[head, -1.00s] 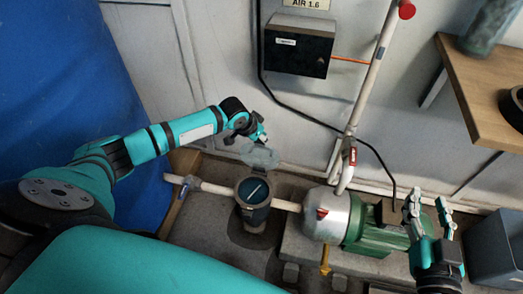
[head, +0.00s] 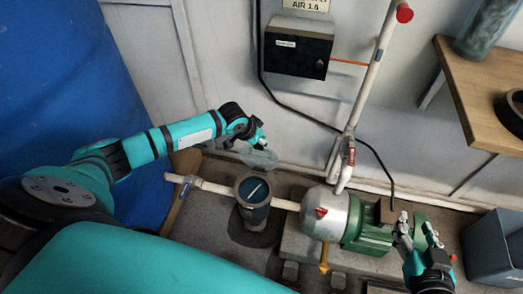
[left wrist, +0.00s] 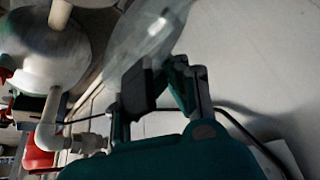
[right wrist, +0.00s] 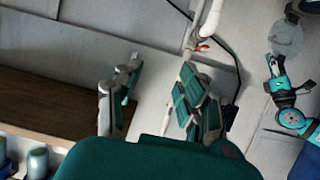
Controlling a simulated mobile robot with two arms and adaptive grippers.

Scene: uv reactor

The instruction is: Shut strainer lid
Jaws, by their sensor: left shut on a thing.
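The strainer (head: 252,215) is a dark blue-grey pot with a round top, set in the white pipe run. Its top is open and a light streak shows inside. The clear round lid (head: 262,159) is tilted up behind the strainer's far rim. My left gripper (head: 258,146) is at the lid's far edge, shut on it. In the left wrist view, the fingers (left wrist: 157,85) meet the clear lid (left wrist: 150,35). My right gripper (head: 416,229) is open and empty beside the green pump motor, its fingers apart in the right wrist view (right wrist: 152,95).
A silver and green pump (head: 328,213) stands right of the strainer. A red-handled valve (head: 350,157) is on the upright pipe. A blue drum (head: 70,90) fills the left, a wooden shelf (head: 470,85) the right, and a grey bin (head: 490,250) stands at lower right.

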